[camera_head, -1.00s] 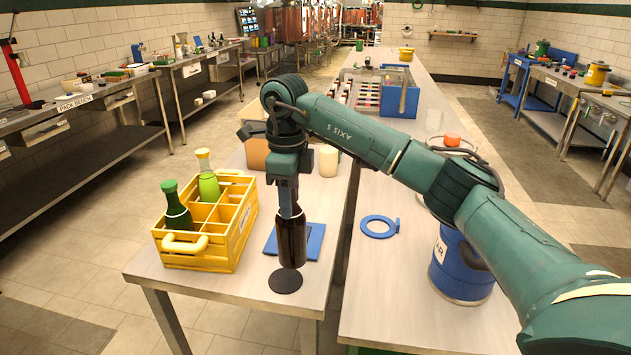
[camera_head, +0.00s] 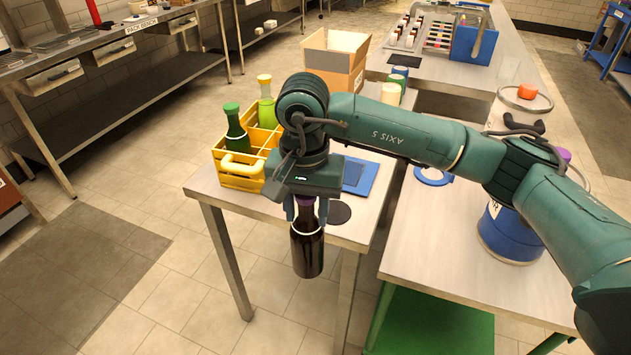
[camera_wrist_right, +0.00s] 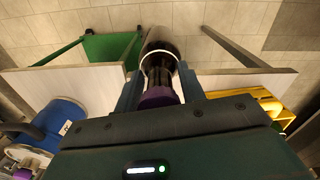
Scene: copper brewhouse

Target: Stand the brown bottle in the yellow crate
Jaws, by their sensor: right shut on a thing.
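My right gripper (camera_head: 306,208) is shut on the neck of the brown bottle (camera_head: 307,250), just below its purple cap. The bottle hangs upright in front of the table's near edge, over the floor. In the right wrist view the bottle (camera_wrist_right: 160,48) sits between the fingers. The yellow crate (camera_head: 241,181) stands on the table, left of and behind the gripper. It holds a dark green bottle (camera_head: 236,134) and a light green bottle (camera_head: 266,108); my arm hides its right part. The crate's edge also shows in the wrist view (camera_wrist_right: 273,108). My left gripper is out of view.
A dark disc (camera_head: 338,212) and a blue mat (camera_head: 360,177) lie on the table right of the crate. A cardboard box (camera_head: 333,65) stands behind. A blue drum (camera_head: 510,235) and a blue ring (camera_head: 433,176) are on the right-hand table.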

